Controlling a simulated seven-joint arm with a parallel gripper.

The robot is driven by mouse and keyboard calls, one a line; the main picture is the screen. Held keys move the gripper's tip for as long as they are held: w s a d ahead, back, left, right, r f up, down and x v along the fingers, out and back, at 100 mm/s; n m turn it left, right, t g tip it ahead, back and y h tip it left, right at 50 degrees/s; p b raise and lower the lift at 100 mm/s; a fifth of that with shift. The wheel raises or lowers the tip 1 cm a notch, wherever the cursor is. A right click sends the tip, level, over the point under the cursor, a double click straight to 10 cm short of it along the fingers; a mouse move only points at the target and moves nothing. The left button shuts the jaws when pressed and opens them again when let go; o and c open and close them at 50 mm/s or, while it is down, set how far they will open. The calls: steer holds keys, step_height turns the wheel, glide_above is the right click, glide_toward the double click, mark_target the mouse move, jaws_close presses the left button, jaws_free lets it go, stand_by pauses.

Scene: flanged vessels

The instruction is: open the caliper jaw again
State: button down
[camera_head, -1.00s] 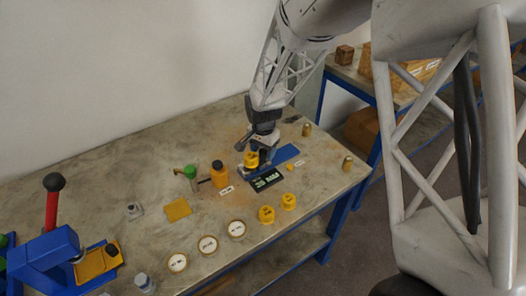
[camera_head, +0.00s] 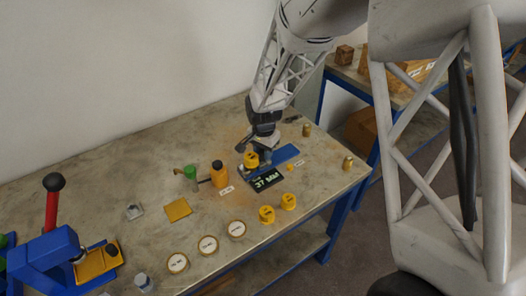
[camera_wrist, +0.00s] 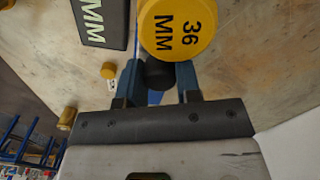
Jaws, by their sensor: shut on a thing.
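The caliper's blue bed (camera_head: 286,153) lies on the bench, with its dark display (camera_head: 267,179) in front reading about 37 MM. The display also shows in part in the wrist view (camera_wrist: 100,22). A yellow round piece marked 36 MM (camera_wrist: 178,28) stands at the caliper, just beyond my fingertips; it also shows in the head view (camera_head: 251,160). My gripper (camera_wrist: 157,72) is shut on a black round knob (camera_wrist: 158,74), which seems to belong to the caliper's sliding jaw. The jaw faces and any gap to the yellow piece are hidden.
An orange bottle (camera_head: 219,174) and a green-topped item (camera_head: 191,173) stand left of the caliper. Two yellow pieces (camera_head: 267,214) (camera_head: 288,201) and several labelled rings (camera_head: 207,245) lie in front. Brass pieces (camera_head: 348,163) stand right. A red-levered blue press (camera_head: 48,255) is far left.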

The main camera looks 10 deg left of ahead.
steer(key=shift+w+d, duration=1.15)
steer(key=shift+w, duration=0.05)
steer(key=c, duration=0.8)
jaws_free()
steer(key=shift+r, duration=0.1)
step_height(320, 180, up, 8)
steer(key=shift+d, duration=0.1)
